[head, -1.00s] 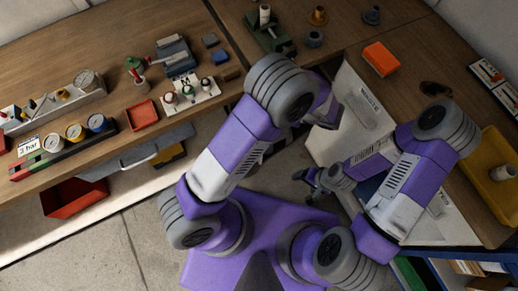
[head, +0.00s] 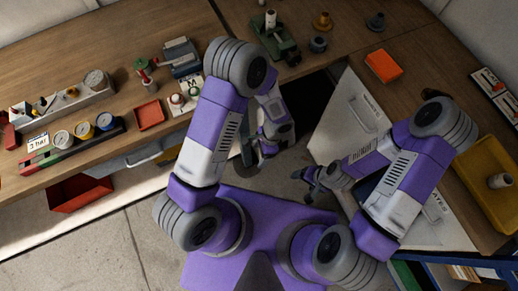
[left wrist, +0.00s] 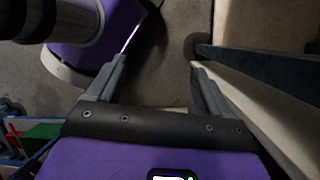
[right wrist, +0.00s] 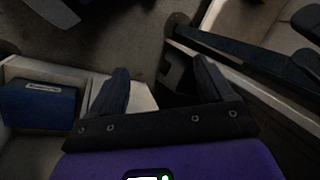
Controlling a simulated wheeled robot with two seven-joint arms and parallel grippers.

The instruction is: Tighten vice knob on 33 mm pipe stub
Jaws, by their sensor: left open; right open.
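A green vice-like fixture (head: 282,46) stands on the back bench, with a pale upright cylinder (head: 270,19) at it that looks like the pipe stub. Its knob is too small to make out. My left gripper (head: 256,156) hangs below the bench front, well short of the fixture. In the left wrist view it is open and empty (left wrist: 160,75), over the floor. My right gripper (head: 313,184) is low beside the white panel. In the right wrist view it is open and empty (right wrist: 162,82). Neither wrist view shows the fixture.
A grey-blue device (head: 182,57), a red tray (head: 149,115) and gauges (head: 82,130) occupy the left bench. An orange box (head: 383,66) and yellow tray (head: 484,170) lie on the right bench. A tilted white panel (head: 348,115) stands beside a dark opening below the benches.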

